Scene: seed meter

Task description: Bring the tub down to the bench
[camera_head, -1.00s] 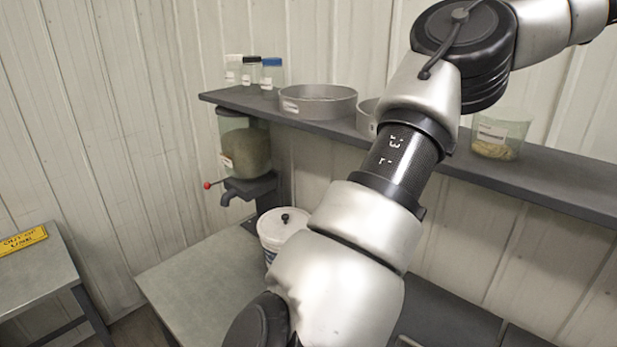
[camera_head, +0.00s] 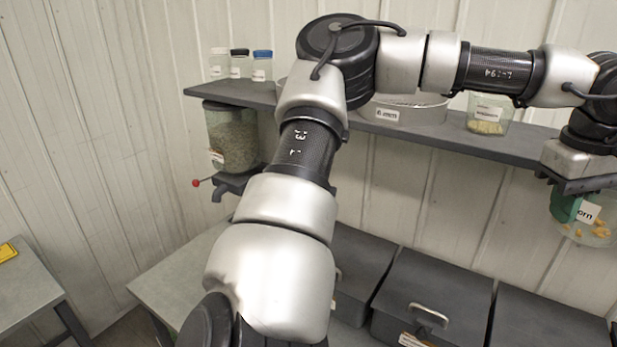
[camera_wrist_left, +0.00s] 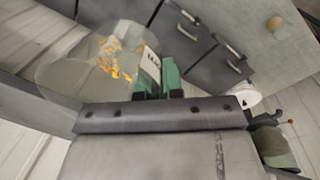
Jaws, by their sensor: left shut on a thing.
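A clear tub (camera_head: 597,232) with yellow-orange pieces inside and a white label ending in "orn" hangs at the right edge of the head view. It is in front of the shelf and held in the air. My left gripper (camera_head: 566,206), with green fingers, is shut on the tub's side. In the left wrist view the tub (camera_wrist_left: 88,72) shows beside the green fingertips (camera_wrist_left: 160,75). The pale bench top (camera_head: 168,278) is at lower left in the head view, partly hidden by my arm. My right gripper is not in view.
The shelf (camera_head: 520,152) holds capped jars (camera_head: 240,66), a sieve pan (camera_head: 404,112) and another clear tub (camera_head: 489,116). A seed hopper (camera_head: 232,138) with a red-knobbed lever hangs at its left. Dark handled bins (camera_head: 430,300) line the wall below. A white bucket (camera_wrist_left: 243,93) shows in the wrist view.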

